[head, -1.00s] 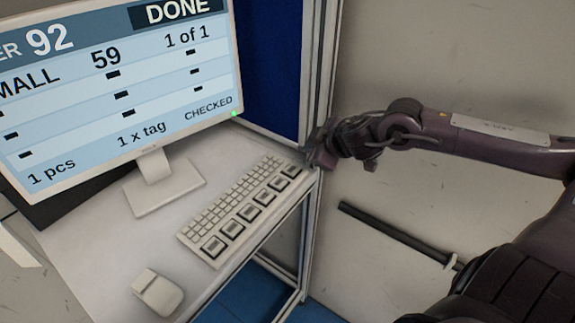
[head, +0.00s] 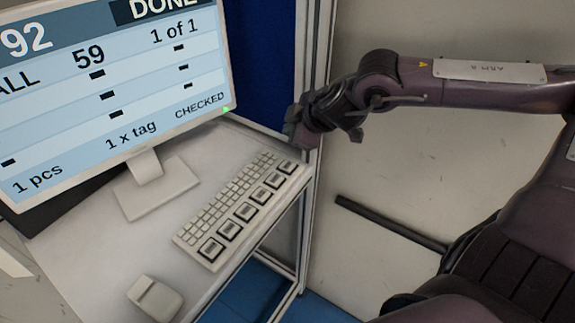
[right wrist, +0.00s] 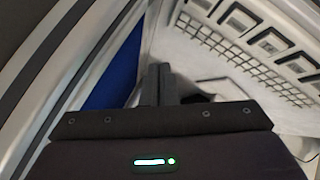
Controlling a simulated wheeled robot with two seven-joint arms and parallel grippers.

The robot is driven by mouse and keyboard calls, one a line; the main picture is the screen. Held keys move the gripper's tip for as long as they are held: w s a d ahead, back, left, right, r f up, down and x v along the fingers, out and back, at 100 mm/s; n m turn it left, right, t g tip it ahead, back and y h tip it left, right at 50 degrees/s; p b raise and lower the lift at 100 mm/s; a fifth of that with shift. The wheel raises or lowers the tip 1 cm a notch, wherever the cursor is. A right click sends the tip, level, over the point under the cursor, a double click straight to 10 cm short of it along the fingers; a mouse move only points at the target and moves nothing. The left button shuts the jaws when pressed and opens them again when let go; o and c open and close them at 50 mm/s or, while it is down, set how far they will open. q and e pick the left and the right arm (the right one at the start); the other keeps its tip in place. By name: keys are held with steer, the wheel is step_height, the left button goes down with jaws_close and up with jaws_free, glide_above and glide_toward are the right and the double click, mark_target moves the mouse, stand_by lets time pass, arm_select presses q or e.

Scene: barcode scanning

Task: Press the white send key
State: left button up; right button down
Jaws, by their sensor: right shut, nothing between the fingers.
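A white keyboard (head: 232,208) lies on the desk. It has rows of small keys and a row of several large dark-framed keys (head: 246,211) along its front side. I cannot read their labels, so I cannot tell which is the send key. In the right wrist view the closed fingers (right wrist: 160,86) point toward the desk, and the keyboard (right wrist: 245,62) shows at upper right. My left gripper is in neither view.
A monitor (head: 110,105) on a stand (head: 158,187) reads DONE and CHECKED. A white mouse (head: 155,298) lies at the desk's near end. A metal frame post (head: 313,70) and a blue panel (head: 262,60) stand close behind the right gripper.

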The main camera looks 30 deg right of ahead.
mark_target(291, 168)
step_height(291, 168, down, 9)
steer(key=b, duration=0.6)
steer(key=shift+r+b, duration=0.2)
steer(key=shift+b, duration=0.2)
steer(key=shift+r, duration=0.1)
stand_by(1.2)
steer(key=shift+f+b, duration=0.4)
steer(key=shift+f, duration=0.05)
steer(key=shift+f+b, duration=0.45)
steer(key=shift+b, duration=0.05)
stand_by(0.5)
steer(key=shift+r, duration=0.15)
steer(key=shift+r+p, duration=0.65)
steer(key=shift+r, duration=0.05)
steer(key=shift+r, duration=0.1)
